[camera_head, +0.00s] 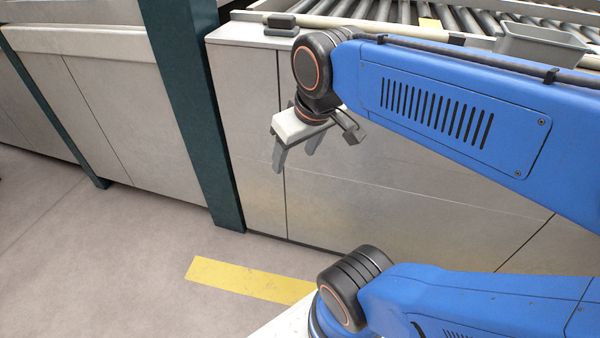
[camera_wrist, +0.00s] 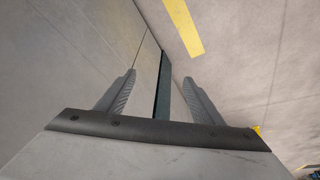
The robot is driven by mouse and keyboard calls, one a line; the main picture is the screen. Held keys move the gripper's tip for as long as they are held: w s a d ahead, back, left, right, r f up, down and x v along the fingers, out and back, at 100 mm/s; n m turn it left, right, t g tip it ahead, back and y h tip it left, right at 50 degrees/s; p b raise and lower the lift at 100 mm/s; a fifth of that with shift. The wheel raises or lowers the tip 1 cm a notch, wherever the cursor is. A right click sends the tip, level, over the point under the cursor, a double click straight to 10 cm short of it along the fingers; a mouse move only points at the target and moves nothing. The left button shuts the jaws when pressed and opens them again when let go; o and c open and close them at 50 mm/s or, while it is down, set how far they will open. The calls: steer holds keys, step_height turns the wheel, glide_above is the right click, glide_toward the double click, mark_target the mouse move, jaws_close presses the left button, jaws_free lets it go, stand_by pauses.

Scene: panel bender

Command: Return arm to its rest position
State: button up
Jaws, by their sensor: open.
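My blue arm (camera_head: 450,110) reaches from the right in the head view, bent at a dark wrist joint. My gripper (camera_head: 295,165) hangs from it with its fingers pointing down, in front of the pale machine cabinet. The fingers are apart and nothing is between them. In the wrist view my gripper (camera_wrist: 158,95) also shows two spread grey fingers with an empty gap. Beyond the gap are cabinet panels, a dark post and the floor. No contact with the cabinet can be seen.
The pale cabinet (camera_head: 390,205) stands close behind my gripper. A roller conveyor (camera_head: 400,12) and a grey bin (camera_head: 540,45) are on top. A dark green post (camera_head: 195,110) stands to the left. Yellow floor tape (camera_head: 245,280) crosses clear floor at lower left.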

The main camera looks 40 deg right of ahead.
steer(key=shift+m, duration=0.3)
steer(key=f, duration=0.1)
steer(key=s+f, duration=0.2)
steer(key=f, duration=0.1)
steer(key=shift+s+a, duration=0.2)
steer(key=shift+a, duration=0.05)
steer(key=shift+c, duration=0.6)
